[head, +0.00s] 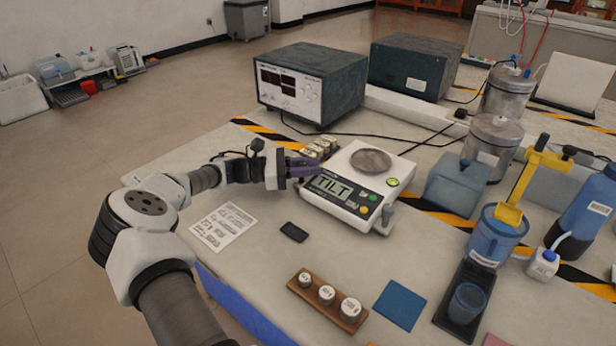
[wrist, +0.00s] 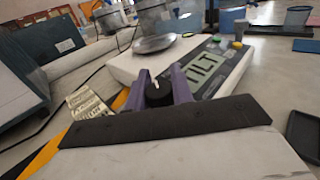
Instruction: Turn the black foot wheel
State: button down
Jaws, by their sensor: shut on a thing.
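A white balance (head: 352,188) stands on the bench, its display reading TILT and a round grey pan on top. In the wrist view its body (wrist: 220,85) and display (wrist: 201,75) lie just beyond my fingers. My gripper (head: 305,167) is at the balance's left corner, with purple fingers. In the wrist view my gripper (wrist: 160,92) is shut on the black foot wheel (wrist: 158,93), one finger on each side. The wheel sits at the balance's corner. In the head view the wheel is hidden by my gripper.
Small labelled blocks (head: 319,149) stand close behind my gripper. A power supply (head: 311,83) is at the back. A black pad (head: 294,231), a paper sheet (head: 224,227) and a wooden weight holder (head: 326,301) lie in front. Blue containers (head: 495,238) stand at the right.

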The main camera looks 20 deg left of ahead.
jog(key=shift+m+g+h+b, duration=0.3)
jog(key=shift+m+g+b, duration=0.25)
jog(key=shift+g, duration=0.25)
jog(key=c, duration=1.2)
grip_release()
jog(key=b+v, duration=0.3)
jog(key=v, duration=0.8)
jog(key=shift+s+a+f, duration=0.1)
jog(key=shift+a, duration=0.3)
jog(key=shift+v, duration=1)
jog(key=shift+s, duration=0.1)
